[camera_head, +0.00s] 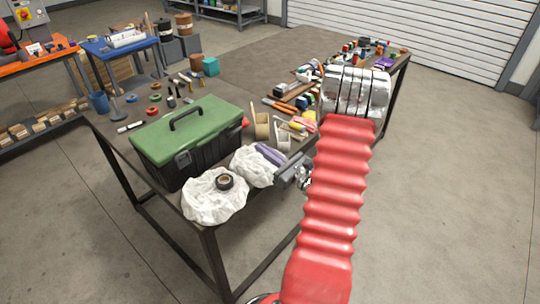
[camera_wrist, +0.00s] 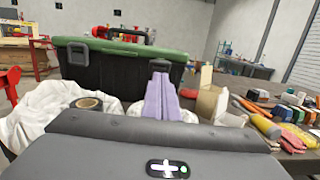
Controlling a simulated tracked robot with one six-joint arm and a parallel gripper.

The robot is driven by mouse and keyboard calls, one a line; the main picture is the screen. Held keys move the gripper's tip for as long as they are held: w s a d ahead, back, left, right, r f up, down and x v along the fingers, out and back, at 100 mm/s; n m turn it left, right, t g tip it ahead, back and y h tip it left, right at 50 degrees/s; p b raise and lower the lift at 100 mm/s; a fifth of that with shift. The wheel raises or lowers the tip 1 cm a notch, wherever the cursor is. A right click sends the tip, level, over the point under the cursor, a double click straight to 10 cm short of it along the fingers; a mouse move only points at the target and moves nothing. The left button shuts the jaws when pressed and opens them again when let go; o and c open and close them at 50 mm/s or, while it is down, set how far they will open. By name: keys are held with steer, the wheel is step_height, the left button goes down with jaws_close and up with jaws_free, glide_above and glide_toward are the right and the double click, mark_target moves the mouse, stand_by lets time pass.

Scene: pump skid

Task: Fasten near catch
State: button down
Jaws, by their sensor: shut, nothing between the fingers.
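The toolbox has a green lid (camera_head: 165,130) that lies down on its dark body (camera_head: 205,160). Its long front side faces me in the wrist view, where the lid (camera_wrist: 115,46) spans the upper left. A grey catch (camera_wrist: 78,55) shows at the left of that side. A second catch (camera_wrist: 160,64) is just beyond my fingertips and partly hidden by them. I cannot tell whether either catch is fastened. My gripper (camera_head: 262,149) has lilac fingers, shut together and empty. In the wrist view my gripper (camera_wrist: 160,76) points at the box front; contact is unclear.
Crumpled white bags (camera_head: 212,200) with a black tape roll (camera_head: 225,182) lie before the box. Tan holders (camera_head: 262,126), gloves and tools crowd the bench right of it.

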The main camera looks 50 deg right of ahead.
mark_target(238, 130)
steer(key=w, duration=0.9)
steer(key=shift+r, duration=0.45)
steer(key=shift+r, duration=0.2)
